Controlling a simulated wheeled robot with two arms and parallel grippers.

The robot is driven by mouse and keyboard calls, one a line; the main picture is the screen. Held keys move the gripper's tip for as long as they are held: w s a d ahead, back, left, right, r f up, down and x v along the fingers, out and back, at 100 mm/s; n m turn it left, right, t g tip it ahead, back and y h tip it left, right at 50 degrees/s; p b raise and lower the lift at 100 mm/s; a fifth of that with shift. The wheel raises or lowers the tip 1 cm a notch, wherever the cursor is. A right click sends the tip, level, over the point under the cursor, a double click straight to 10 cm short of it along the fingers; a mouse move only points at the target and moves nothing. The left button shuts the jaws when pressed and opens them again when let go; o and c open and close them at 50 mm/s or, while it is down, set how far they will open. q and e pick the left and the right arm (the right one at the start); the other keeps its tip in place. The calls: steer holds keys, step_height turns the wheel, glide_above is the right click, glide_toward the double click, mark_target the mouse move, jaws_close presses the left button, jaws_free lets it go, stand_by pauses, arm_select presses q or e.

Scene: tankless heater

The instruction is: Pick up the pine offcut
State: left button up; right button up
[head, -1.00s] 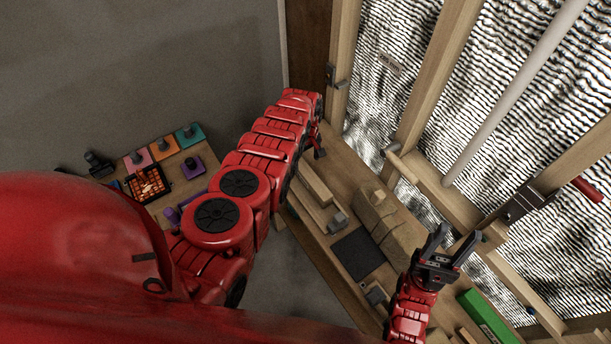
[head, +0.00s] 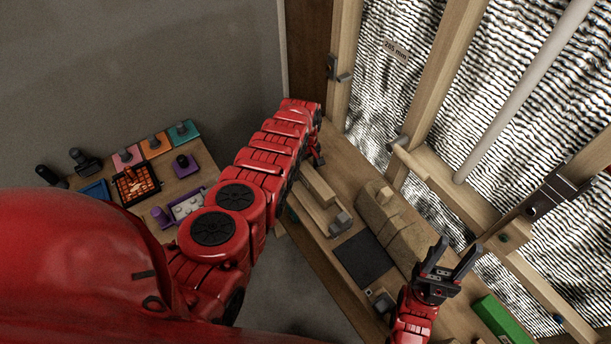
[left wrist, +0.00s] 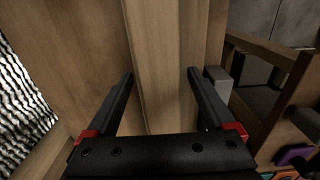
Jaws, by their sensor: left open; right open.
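The pine offcut, which looks to be the long pale wooden piece (left wrist: 168,60), runs between the fingers of my left gripper (left wrist: 160,85) in the left wrist view. The left gripper is open, with one finger on each side of the piece; I cannot tell how far the fingers reach down beside it. In the head view, the left gripper (head: 318,158) is small and partly hidden by its arm, at the far end of the bench beside pale wooden pieces (head: 319,187). My right gripper (head: 448,262) is open and empty over the bench's right part.
A grey block (left wrist: 217,80) stands close to the right finger. The bench also holds a dark square mat (head: 362,257), a tan block (head: 390,215) and a green box (head: 500,318). Wall studs (head: 440,100) rise behind. A side table (head: 180,180) holds coloured pads.

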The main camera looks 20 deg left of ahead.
mark_target(305, 167)
arm_select(q)
steer(key=shift+r, duration=0.1)
steer(key=shift+s, duration=0.1)
steer(key=shift+c, duration=1.3)
jaws_close()
step_height(305, 167, up, 10)
steer(key=p, duration=0.9)
steer(key=shift+p, duration=0.4)
